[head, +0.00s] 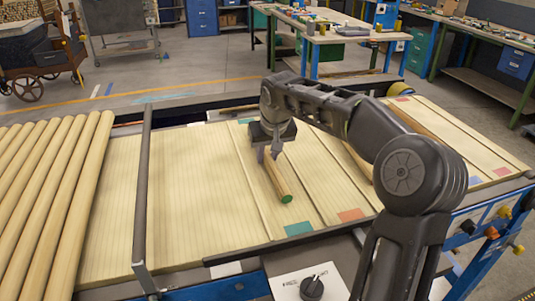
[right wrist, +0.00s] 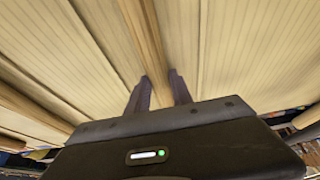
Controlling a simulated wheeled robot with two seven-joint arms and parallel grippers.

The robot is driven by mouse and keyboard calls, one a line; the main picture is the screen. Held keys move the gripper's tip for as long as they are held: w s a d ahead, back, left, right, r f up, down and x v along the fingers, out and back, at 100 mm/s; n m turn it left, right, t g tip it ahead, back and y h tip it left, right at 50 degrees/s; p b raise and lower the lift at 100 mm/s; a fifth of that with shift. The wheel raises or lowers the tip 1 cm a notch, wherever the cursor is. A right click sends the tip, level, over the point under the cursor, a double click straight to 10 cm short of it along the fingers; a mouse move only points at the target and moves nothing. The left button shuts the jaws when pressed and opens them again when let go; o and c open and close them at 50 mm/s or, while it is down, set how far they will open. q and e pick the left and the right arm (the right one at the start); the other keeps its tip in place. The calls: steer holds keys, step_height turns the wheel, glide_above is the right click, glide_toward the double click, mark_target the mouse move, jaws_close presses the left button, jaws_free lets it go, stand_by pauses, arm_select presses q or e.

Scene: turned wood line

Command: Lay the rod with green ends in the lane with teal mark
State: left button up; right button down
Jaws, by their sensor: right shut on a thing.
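The rod with green ends (head: 277,180) is a short brown wooden rod; its near green end faces me in the head view, and its far end is hidden by the gripper. My right gripper (head: 270,152) is shut on it near the far part. In the right wrist view the rod (right wrist: 146,35) runs between the two fingers (right wrist: 160,88). The teal mark (head: 298,229) is at the near end of a pale lane between two dividers. The rod appears over this lane, roughly along it; I cannot tell whether it touches the bed. My left gripper is out of view.
An orange mark (head: 351,215) is on the lane to the right. Other rods (head: 358,160) lie farther right, partly behind my arm. Several long pale rods (head: 45,195) lie at the left, past a dark upright bar (head: 143,190). A knob panel (head: 310,284) is in front.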

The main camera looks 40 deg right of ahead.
steer(key=c, duration=1.1)
jaws_free()
steer(key=shift+f, duration=0.1)
steer(key=v, duration=1.2)
steer(key=shift+a, duration=0.1)
